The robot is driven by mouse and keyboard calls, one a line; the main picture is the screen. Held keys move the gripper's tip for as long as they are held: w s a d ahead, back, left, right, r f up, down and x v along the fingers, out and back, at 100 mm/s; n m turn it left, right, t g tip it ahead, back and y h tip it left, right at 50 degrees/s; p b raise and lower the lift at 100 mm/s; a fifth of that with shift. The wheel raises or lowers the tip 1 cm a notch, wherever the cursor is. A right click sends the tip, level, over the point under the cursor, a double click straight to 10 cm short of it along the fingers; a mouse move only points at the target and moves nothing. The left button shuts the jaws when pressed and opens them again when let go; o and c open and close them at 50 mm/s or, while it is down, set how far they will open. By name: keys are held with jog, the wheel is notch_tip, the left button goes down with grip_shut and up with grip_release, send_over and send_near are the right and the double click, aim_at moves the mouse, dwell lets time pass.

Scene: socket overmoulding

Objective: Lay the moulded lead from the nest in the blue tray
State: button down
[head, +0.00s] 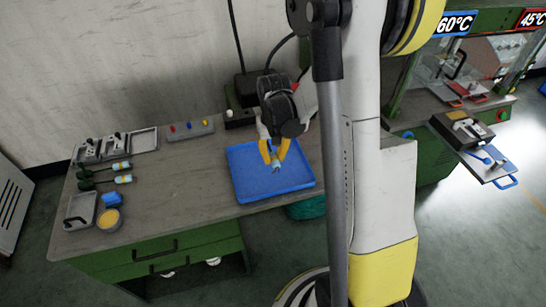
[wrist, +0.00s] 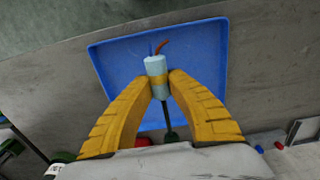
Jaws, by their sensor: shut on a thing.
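The lead shows in the wrist view as a pale blue cylinder (wrist: 156,67) with a yellow band, red and blue wire ends at the far end and a dark stem at the near end. It also shows small in the head view (head: 276,164). My gripper (head: 273,157) is shut on it, one yellow finger on each side, seen closely in the wrist view (wrist: 161,86). The lead is over the blue tray (head: 243,168), which fills much of the wrist view (wrist: 207,60). I cannot tell whether the lead touches the tray floor. The tray shows nothing else in it.
A button strip (head: 190,129) stands behind. A press station with an open plate (head: 488,165) is at right.

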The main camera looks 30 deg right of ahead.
aim_at(273, 180)
jog(key=shift+f+b, duration=4.3)
jog(key=shift+f, duration=0.6)
jog(key=c, duration=1.3)
grip_release()
jog(key=shift+r, duration=0.1)
notch_tip(273, 180, up, 12)
jog(key=shift+s+a, duration=0.1)
